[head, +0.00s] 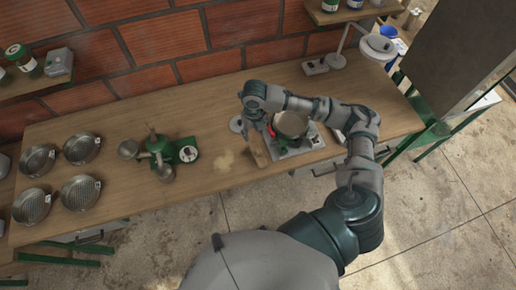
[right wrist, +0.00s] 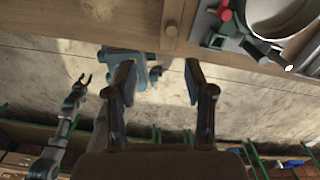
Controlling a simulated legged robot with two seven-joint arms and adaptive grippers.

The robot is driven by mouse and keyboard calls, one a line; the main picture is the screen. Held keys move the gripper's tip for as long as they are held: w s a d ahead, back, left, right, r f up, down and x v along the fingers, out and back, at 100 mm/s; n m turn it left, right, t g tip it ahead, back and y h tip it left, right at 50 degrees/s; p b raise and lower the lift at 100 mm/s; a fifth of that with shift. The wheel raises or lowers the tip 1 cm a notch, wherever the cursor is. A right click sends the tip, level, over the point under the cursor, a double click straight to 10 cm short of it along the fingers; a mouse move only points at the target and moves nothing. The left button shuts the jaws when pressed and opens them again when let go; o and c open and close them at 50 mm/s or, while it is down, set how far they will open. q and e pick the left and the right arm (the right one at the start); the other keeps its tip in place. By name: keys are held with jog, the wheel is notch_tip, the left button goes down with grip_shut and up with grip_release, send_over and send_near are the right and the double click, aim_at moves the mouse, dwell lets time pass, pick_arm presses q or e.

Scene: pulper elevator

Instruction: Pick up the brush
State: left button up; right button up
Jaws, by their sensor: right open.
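The brush is most likely the narrow brown wooden piece (head: 258,150) lying on the table just left of the scale in the head view. In the right wrist view, its wooden handle (right wrist: 171,18) shows at the top, reaching the table edge. My right gripper (head: 252,118) hangs over the table by the brush, its fingers hard to make out. In the right wrist view, the right gripper (right wrist: 158,75) is open and empty, with the handle apart from its fingers. My left gripper (right wrist: 82,84) is small at the left there, its fingers spread; it is out of the head view.
A scale (head: 300,140) with a metal pan stands right of the brush. A small pile of tan powder (head: 224,161) lies to the left. Further left are a green device with cups (head: 160,155) and several round sieves (head: 80,190). A lamp (head: 376,46) stands at the back right.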

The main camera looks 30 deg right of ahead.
jog(key=d+n, duration=0.1)
jog(key=d, duration=0.1)
send_near(258, 151)
jog(key=f, duration=0.5)
jog(key=shift+w+a+f+p, duration=0.2)
jog(key=shift+a+p, duration=0.05)
jog(key=shift+p, duration=0.05)
jog(key=f, duration=0.2)
jog(key=d+f, duration=0.1)
jog(key=f, duration=0.2)
jog(key=shift+s+f+p, duration=0.1)
jog(key=shift+s+p, duration=0.05)
jog(key=shift+p, duration=0.15)
jog(key=shift+a, duration=0.1)
jog(key=shift+a, duration=0.1)
jog(key=c, duration=0.3)
jog(key=shift+a, duration=0.15)
grip_shut()
